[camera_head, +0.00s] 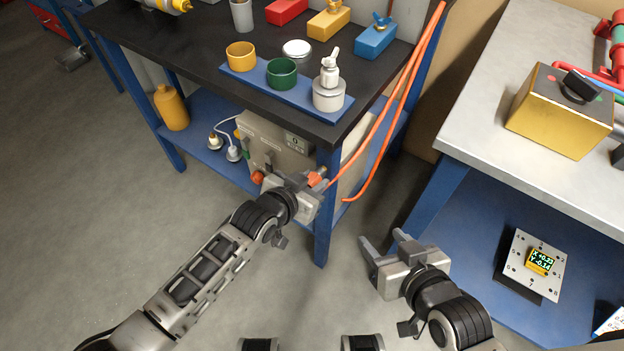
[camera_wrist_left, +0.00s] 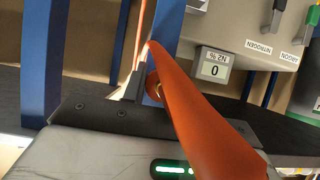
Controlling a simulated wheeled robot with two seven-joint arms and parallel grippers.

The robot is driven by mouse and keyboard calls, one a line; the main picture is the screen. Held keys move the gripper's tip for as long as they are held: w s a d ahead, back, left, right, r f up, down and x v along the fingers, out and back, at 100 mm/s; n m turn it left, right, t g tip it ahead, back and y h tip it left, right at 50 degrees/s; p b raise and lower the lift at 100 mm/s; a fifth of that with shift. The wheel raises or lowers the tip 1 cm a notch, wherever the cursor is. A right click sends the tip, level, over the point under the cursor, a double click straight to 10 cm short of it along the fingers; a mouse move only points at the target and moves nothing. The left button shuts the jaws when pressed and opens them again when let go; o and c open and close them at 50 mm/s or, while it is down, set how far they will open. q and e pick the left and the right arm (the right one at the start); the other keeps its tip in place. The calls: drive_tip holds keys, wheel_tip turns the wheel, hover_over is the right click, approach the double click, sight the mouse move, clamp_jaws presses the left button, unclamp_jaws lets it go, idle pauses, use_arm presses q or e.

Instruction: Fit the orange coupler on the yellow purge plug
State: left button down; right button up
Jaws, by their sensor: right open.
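My left gripper (camera_head: 312,186) is in front of the grey gas panel (camera_head: 290,136) under the dark bench. It appears shut on the orange coupler (camera_head: 316,179), whose orange hose runs up beside the bench. My fingers are partly hidden there. I cannot clearly make out the yellow purge plug in either view. My right gripper (camera_head: 382,252) is open and empty, low between the two benches.
A blue table leg (camera_head: 325,215) stands close beside my left gripper. A numbered plate (camera_head: 527,266) lies right. Floor between benches is clear.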

use_arm(q)
drive_tip(key=shift+s+a+r+p, duration=0.1)
drive_tip(key=shift+s+a+p, duration=0.55)
drive_tip(key=shift+s+p, duration=0.25)
drive_tip(key=shift+s+a+p, duration=0.6)
drive_tip(key=shift+s+a, duration=0.15)
drive_tip(key=shift+s, duration=0.3)
